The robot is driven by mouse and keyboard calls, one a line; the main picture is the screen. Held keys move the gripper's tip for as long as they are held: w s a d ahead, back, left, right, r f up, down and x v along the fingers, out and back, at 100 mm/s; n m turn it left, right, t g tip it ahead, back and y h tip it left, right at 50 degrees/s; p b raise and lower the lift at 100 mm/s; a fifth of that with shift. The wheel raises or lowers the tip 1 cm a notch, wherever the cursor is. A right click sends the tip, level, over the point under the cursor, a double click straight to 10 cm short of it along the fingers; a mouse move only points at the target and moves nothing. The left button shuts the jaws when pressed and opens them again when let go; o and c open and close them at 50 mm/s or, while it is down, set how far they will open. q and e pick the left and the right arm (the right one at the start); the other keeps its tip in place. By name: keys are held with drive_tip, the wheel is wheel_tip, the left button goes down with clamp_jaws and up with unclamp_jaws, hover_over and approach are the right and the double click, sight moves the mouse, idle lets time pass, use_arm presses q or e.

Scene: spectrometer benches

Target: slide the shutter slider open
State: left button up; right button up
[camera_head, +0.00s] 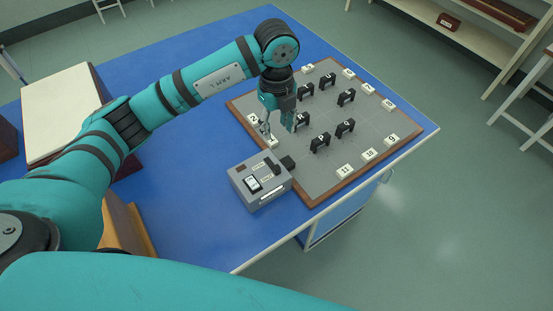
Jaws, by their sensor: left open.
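A grey box (277,188) with controls stands on the blue bench beside the grey board. Its top carries a black-and-white switch (253,185) and a small dark brown patch (241,168). A black block (288,162) sits at its right rear corner; I cannot tell for sure which part is the shutter slider. My left gripper (278,129) points down above the board's left part, just behind the box. Its fingers are apart with nothing between them, and it appears clear of the box. My right gripper is not in view.
The grey board (325,173) has a wooden rim, several black numbered blocks (320,142) and white number tiles (345,171). A large pale book (62,112) lies at the left of the blue bench (185,205). The bench is bare left of the box.

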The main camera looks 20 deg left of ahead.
sight(277, 167)
use_arm(q)
wheel_tip(277, 167, down, 16)
drive_tip(key=p, duration=0.4)
drive_tip(key=shift+s, duration=0.15)
drive_tip(key=shift+f+p, duration=0.3)
drive_tip(key=shift+f, duration=0.3)
clamp_jaws()
